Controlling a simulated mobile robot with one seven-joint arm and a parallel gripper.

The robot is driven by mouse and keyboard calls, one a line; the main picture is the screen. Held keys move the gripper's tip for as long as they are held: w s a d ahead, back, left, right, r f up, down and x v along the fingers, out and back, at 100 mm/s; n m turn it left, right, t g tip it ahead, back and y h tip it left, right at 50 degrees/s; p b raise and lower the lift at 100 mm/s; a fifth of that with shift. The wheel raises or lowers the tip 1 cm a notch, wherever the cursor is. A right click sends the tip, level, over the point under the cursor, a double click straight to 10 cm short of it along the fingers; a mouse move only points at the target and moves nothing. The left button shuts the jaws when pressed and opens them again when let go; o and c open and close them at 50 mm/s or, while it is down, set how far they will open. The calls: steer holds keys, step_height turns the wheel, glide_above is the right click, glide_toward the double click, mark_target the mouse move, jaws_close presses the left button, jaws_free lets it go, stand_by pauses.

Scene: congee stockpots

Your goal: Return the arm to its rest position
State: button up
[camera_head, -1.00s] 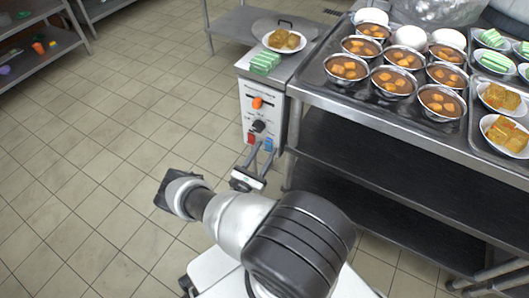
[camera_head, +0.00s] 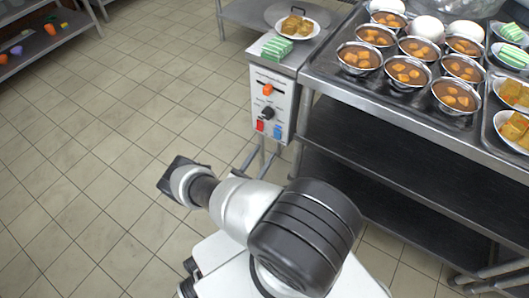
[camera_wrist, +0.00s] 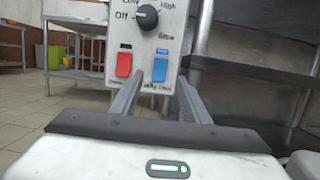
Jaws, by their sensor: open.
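My arm (camera_head: 300,235) is bent low in front of my base in the head view. My gripper (camera_head: 258,157) shows beyond the forearm, its fingers apart and its body mostly hidden by the arm. In the wrist view my gripper (camera_wrist: 157,92) is open and empty, its two fingers pointing at the control panel (camera_wrist: 157,45). The panel carries a black knob (camera_wrist: 147,16), a red switch (camera_wrist: 124,64) and a blue switch (camera_wrist: 160,69). The fingers appear apart from the switches.
A steel table (camera_head: 345,92) on the right holds several metal bowls of brown food (camera_head: 359,58). Open tiled floor (camera_head: 90,150) lies left. A shelf (camera_head: 40,42) stands far left.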

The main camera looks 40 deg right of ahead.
stand_by(0.3)
steer(key=w+a+r+m+g+y, duration=0.1)
steer(key=a+r+m+g+y, duration=0.15)
steer(key=r+m+g, duration=0.8)
steer(key=w+a+r+m+g+y, duration=0.15)
steer(key=r+m+y, duration=0.25)
steer(key=r, duration=1.3)
steer(key=s+a+r+m+t+y, duration=0.5)
steer(key=s+a+r, duration=0.35)
steer(key=r, duration=0.35)
steer(key=s+a+r+m+t+y, duration=0.3)
steer(key=s+a+r+t+y, duration=0.2)
steer(key=s+a+r+y, duration=0.6)
steer(key=w+d+r+h+p, duration=0.1)
steer(key=r+p, duration=1.3)
steer(key=w+d+r+h+p, duration=0.1)
steer(key=d+r+h+p, duration=0.1)
steer(key=r+p, duration=1.2)
steer(key=shift+w+r, duration=0.15)
steer(key=shift+r, duration=0.65)
